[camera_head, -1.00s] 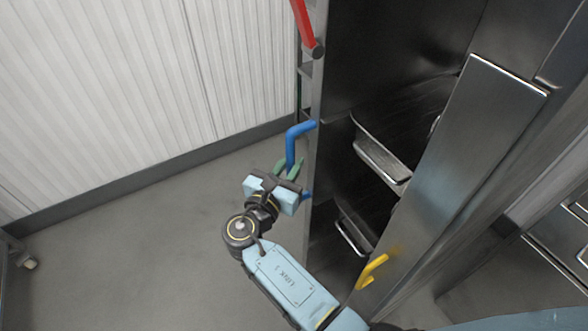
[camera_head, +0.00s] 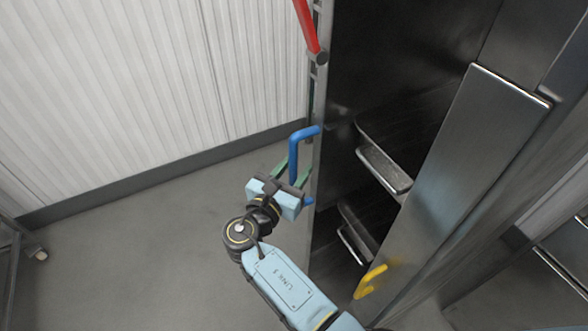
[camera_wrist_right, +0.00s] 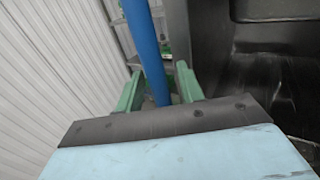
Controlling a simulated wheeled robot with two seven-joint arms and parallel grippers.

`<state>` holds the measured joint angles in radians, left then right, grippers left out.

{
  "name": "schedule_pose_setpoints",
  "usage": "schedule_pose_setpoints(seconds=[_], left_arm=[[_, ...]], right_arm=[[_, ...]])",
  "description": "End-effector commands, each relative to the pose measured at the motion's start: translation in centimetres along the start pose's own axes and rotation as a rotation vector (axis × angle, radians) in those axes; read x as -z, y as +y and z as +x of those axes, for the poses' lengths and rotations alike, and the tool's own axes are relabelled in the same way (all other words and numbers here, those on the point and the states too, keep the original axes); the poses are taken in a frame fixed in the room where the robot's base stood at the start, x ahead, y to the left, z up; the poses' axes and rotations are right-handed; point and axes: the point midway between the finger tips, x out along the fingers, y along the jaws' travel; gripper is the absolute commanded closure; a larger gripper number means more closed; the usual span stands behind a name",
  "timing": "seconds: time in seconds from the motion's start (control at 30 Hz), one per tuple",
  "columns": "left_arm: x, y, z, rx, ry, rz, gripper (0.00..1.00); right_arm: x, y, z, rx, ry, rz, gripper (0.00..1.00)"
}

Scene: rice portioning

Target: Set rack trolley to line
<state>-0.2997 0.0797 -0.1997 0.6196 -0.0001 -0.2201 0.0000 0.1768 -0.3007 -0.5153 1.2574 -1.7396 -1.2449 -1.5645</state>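The rack trolley is a tall dark steel frame with a blue handle (camera_head: 294,152) on its left upright (camera_head: 317,150) and a yellow handle (camera_head: 368,283) on its right upright (camera_head: 455,165). Metal trays (camera_head: 384,170) sit inside on its levels. My right gripper (camera_head: 292,168) is at the blue handle, its green fingers apart. In the right wrist view the blue handle (camera_wrist_right: 145,50) runs between the spread fingers (camera_wrist_right: 158,88), with gaps visible on both sides. My left gripper is not in view.
A red bar (camera_head: 307,25) sticks out at the top of the left upright. A white ribbed wall (camera_head: 130,90) with a dark skirting stands behind. Grey floor (camera_head: 130,260) is clear on the left; a caster (camera_head: 40,254) shows at the left edge. Steel units (camera_head: 565,260) stand at right.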

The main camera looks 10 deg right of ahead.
Motion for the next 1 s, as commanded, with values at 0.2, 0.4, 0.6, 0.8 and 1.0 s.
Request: schedule_pose_setpoints(seconds=[0.2,0.4,0.6,0.8,1.0], left_arm=[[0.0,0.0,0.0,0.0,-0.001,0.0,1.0],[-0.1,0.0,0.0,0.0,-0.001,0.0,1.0],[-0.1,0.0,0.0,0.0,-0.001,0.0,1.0],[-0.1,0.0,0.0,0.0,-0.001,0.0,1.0],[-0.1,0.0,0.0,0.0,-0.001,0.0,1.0]], right_arm=[[0.0,0.0,-1.5,-0.001,0.0,0.001,0.62],[0.0,0.1,-5.0,-0.002,0.002,0.0,0.62],[0.0,0.0,-7.2,0.0,0.001,0.0,0.62],[0.0,0.0,-7.6,0.001,0.0,0.0,0.62],[0.0,0.0,-7.5,0.001,0.0,0.0,0.62]])
